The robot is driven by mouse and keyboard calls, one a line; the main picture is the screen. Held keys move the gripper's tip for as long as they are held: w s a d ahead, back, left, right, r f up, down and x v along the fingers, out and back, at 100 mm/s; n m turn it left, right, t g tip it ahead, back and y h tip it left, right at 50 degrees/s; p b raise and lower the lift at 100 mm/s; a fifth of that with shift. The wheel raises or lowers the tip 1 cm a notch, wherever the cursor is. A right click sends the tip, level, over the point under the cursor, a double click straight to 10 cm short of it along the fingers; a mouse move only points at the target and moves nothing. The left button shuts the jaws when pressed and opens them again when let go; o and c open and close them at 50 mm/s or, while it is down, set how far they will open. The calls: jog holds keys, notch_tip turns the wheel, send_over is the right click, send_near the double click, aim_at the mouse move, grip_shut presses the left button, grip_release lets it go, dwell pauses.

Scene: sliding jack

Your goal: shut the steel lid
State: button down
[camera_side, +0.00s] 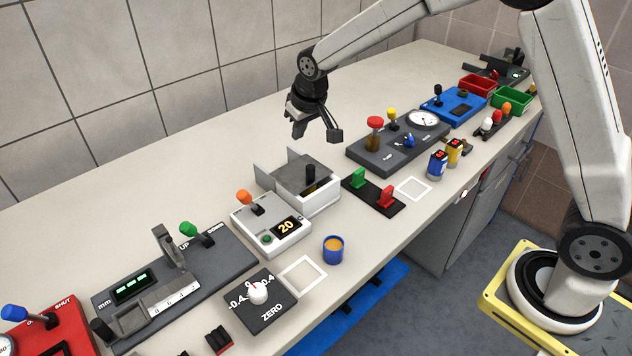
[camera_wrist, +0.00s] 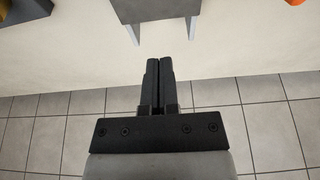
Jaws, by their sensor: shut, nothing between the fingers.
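A white box (camera_side: 318,199) stands on the bench in the middle of the side view. A flat grey steel lid (camera_side: 291,172) with an upright black knob (camera_side: 310,174) lies across its top. The box is partly uncovered near the knob, where a small yellowish-brown patch shows inside. My gripper (camera_side: 317,134) hangs above and behind the box, apart from it. In the wrist view my gripper (camera_wrist: 159,64) has its two fingers together with nothing between them. A grey plate with two prongs (camera_wrist: 155,11) lies ahead of the fingertips; the knob is not visible there.
A white unit with an orange lever (camera_side: 270,225) stands close left of the box. Green and red switches (camera_side: 374,193) and a dark panel with a gauge (camera_side: 398,142) stand to its right. The bench behind the box is clear up to the tiled wall.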

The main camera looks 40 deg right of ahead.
aim_at(313, 169)
jog(key=x, duration=0.7)
jog(key=shift+w+f, duration=0.1)
jog(key=shift+f, duration=0.3)
jog(key=shift+s, duration=1.95)
jog(key=shift+s, duration=0.15)
jog(key=shift+s, duration=1.05)
jog(key=shift+s+f, duration=0.15)
jog(key=shift+s, duration=0.4)
jog(key=shift+w, duration=0.2)
